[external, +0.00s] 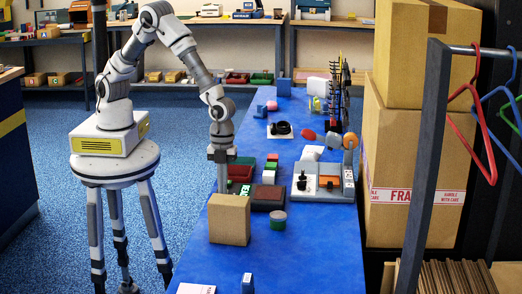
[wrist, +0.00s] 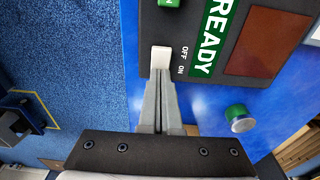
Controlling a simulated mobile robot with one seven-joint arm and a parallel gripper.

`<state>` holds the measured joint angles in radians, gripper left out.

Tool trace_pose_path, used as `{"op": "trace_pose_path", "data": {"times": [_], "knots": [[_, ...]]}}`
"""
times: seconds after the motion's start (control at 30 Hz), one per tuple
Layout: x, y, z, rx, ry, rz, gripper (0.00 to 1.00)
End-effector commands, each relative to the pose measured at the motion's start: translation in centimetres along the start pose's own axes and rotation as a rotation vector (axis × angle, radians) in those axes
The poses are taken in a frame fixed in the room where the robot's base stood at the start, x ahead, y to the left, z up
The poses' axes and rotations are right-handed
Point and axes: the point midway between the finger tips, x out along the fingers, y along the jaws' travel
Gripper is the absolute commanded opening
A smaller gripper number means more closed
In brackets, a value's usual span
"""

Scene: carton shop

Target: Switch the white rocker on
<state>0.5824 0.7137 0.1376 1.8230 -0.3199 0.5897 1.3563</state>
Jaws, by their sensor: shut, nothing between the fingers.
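The white rocker (wrist: 161,57) sits at the edge of a dark panel (wrist: 225,58) in the wrist view. OFF and ON are printed beside it, with ON on the side nearer my gripper. I cannot tell which way the rocker is tipped. My gripper (wrist: 160,84) is shut and empty. Its fingertips are right at the rocker's ON-side end; I cannot tell if they touch. In the external view my gripper (external: 222,182) points down beside the panel (external: 267,198), behind a cardboard box. The rocker is not discernible there.
The cardboard box (external: 229,219) stands at the blue table's (external: 310,250) left edge, close to my gripper. A green round piece (external: 278,220) stands near the panel; it also shows in the wrist view (wrist: 238,112). A grey fixture (external: 328,188) stands to the right.

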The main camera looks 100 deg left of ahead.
Motion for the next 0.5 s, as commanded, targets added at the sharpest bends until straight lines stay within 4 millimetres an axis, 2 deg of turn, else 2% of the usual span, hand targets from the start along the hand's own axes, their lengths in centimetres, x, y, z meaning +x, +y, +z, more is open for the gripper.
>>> {"op": "trace_pose_path", "data": {"times": [0.5], "knots": [[-0.4,0.0,1.7,-0.002,-0.002,0.002,0.00]]}}
